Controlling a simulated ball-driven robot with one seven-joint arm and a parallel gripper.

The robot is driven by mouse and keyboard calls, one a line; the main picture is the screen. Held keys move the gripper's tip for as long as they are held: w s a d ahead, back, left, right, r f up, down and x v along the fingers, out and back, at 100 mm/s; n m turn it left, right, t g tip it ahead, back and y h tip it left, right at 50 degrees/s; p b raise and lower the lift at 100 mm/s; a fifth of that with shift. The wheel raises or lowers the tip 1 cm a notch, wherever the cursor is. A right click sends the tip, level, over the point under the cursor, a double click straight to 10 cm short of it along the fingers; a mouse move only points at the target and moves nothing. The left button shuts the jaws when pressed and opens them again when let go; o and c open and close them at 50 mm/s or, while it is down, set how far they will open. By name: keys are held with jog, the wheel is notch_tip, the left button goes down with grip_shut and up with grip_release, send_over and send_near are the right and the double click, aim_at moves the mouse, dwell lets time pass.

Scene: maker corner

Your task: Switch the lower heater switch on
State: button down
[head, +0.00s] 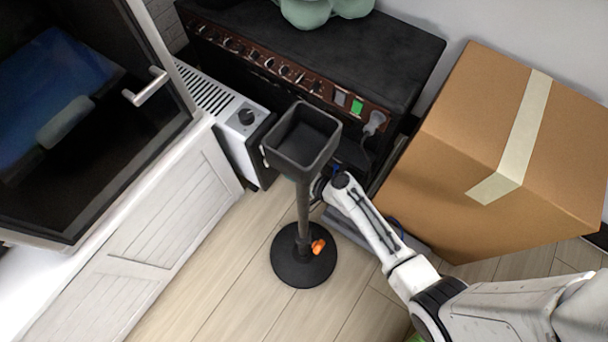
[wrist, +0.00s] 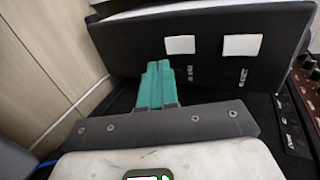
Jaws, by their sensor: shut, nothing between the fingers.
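The heater (head: 240,118) is a white unit with a top grille and a round dark knob, standing left of the black stand in the head view. In the wrist view its dark side panel (wrist: 215,72) carries two white switches. With the floor at left there, the left switch (wrist: 180,44) appears to be the lower one and the right switch (wrist: 242,45) the upper. I cannot tell their positions. My gripper (wrist: 158,66) has teal fingers held shut and empty. Its tips show just below and left of the left switch; contact is unclear. The stand hides it in the head view.
A black stand with a square tray (head: 302,138) rises close to my forearm. A large cardboard box (head: 500,150) stands right. A black amplifier (head: 340,60) with a brown knob panel is behind. A white cabinet (head: 170,220) is left. Wood floor (head: 230,290) is open in front.

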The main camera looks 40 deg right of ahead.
jog(key=shift+w+r+b+x, duration=0.1)
jog(key=shift+r+b+x, duration=0.15)
jog(key=shift+x, duration=1.05)
jog(key=shift+w+r+b+x, duration=0.1)
jog(key=shift+r+x, duration=0.2)
jog(key=shift+x, duration=0.95)
jog(key=shift+a, duration=0.1)
jog(key=shift+w, duration=0.1)
